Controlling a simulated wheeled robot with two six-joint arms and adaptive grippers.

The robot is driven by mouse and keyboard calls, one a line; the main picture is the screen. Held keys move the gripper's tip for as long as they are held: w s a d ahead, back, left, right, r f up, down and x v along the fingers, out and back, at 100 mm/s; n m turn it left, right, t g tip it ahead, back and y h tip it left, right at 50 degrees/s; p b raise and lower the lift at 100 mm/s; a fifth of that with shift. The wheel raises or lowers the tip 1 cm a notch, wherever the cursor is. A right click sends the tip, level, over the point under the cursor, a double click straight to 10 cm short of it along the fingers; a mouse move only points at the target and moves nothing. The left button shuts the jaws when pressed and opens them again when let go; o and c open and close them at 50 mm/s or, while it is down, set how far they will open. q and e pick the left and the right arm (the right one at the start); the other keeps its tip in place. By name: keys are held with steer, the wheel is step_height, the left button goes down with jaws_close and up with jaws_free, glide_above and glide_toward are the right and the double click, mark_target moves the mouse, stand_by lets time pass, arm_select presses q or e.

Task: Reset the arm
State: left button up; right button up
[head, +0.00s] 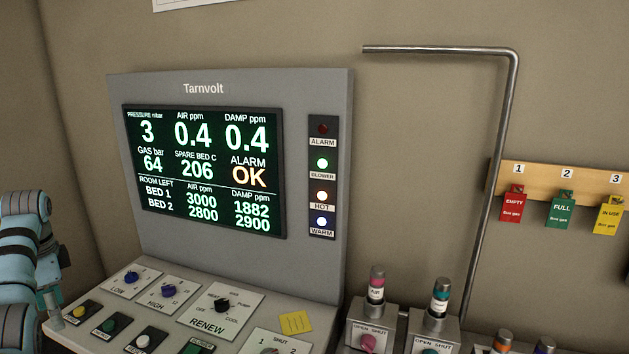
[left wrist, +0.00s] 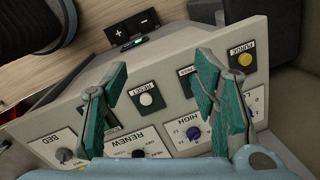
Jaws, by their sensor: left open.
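My left arm comes in at the left edge of the head view, and its gripper (head: 56,318) shows only in small part, low by the left end of the console's sloped panel (head: 122,295). In the left wrist view the left gripper (left wrist: 162,78) is open, its two teal-padded fingers apart with nothing between them. Beyond the fingers lies the panel with a white button (left wrist: 146,99), a yellow PURGE button (left wrist: 246,59) and a blue HIGH knob (left wrist: 193,132). I cannot tell whether a fingertip touches the panel. My right gripper is not in view.
The grey Tarnvolt console (head: 320,270) stands upright with its lit screen (head: 205,170) showing ALARM OK. A bent metal pipe (head: 513,110) runs along the wall.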

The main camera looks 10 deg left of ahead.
arm_select(q)
steer(key=s+a+f+n+g+y, duration=0.1)
steer(key=s+a+f+n+y, duration=0.1)
steer(key=s+a+f+y, duration=0.5)
steer(key=s+a+f+n+y, duration=0.1)
steer(key=s+a+f, duration=0.3)
steer(key=a+f, duration=0.6)
steer(key=s+f+m+t, duration=0.2)
steer(key=s+f+t, duration=0.2)
steer(key=s+f, duration=0.85)
steer(key=s+d+f+n+h, duration=0.1)
steer(key=s+d+f+h, duration=0.15)
steer(key=d+f, duration=0.7)
steer(key=s+d+f+n+h, duration=0.1)
steer(key=s+d+f, duration=0.2)
steer(key=d+f, duration=0.65)
steer(key=s+d+f+h, duration=0.1)
steer(key=d+f, duration=0.2)
steer(key=d, duration=0.8)
steer(key=s+d+f+n+g+h, duration=0.1)
steer(key=d+f+h, duration=0.1)
steer(key=d, duration=0.9)
steer(key=s+d+f+h, duration=0.1)
steer(key=d+f, duration=0.3)
steer(key=d, duration=0.8)
steer(key=shift+s+f+n+h+b, duration=0.2)
steer(key=shift+s+n+h+b, duration=0.1)
steer(key=shift+n+h+b, duration=0.25)
